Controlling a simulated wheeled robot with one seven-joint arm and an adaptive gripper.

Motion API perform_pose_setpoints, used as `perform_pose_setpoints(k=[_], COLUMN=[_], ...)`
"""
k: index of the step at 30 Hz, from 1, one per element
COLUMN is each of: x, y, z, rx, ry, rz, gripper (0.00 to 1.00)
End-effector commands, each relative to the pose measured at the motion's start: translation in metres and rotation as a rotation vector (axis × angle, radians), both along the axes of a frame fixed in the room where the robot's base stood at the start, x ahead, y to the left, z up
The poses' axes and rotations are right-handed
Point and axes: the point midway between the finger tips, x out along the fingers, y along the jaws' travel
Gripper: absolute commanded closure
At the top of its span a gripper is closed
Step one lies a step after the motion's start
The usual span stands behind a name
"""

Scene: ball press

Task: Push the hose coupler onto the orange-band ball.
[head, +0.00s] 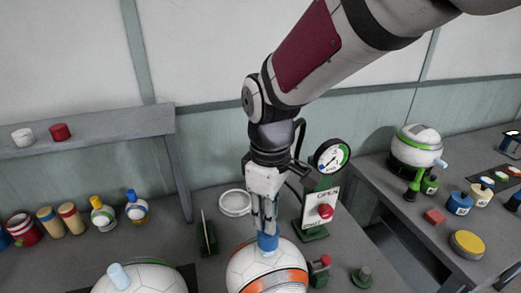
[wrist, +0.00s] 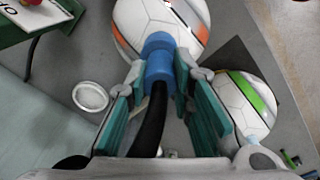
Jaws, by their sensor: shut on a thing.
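My gripper (head: 266,228) is shut on the blue hose coupler (head: 267,241), which points down at the top of the orange-band ball (head: 243,268). In the wrist view, my gripper (wrist: 161,72) has its fingers on both sides of the coupler (wrist: 158,45), and a black hose (wrist: 150,120) runs back between the green finger pads. The white ball with orange patches (wrist: 133,20) is right at the coupler's far end. A small pale blue part shows just below the coupler in the head view. I cannot tell how far the coupler sits over it.
A green-band ball (head: 140,277) with a pale blue stem stands to the left. A gauge (head: 332,157) and a sign panel with a red knob (head: 325,211) stand close on the right. A white ring-shaped dish (head: 235,203) lies behind. A second table with several items is at right.

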Motion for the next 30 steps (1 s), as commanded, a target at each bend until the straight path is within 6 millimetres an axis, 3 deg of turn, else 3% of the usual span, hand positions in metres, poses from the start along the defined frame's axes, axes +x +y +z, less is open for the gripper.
perform_pose_setpoints(k=[21,22,25,30], x=[0.0,0.0,0.0,0.0], y=[0.0,0.0,0.0,0.0], z=[-0.017,-0.017,-0.016,-0.016], rx=[0.0,0.0,0.0,0.0], ry=[0.0,0.0,0.0,0.0], rz=[0.0,0.0,0.0,0.0], gripper=[1.0,0.76,0.55,0.55])
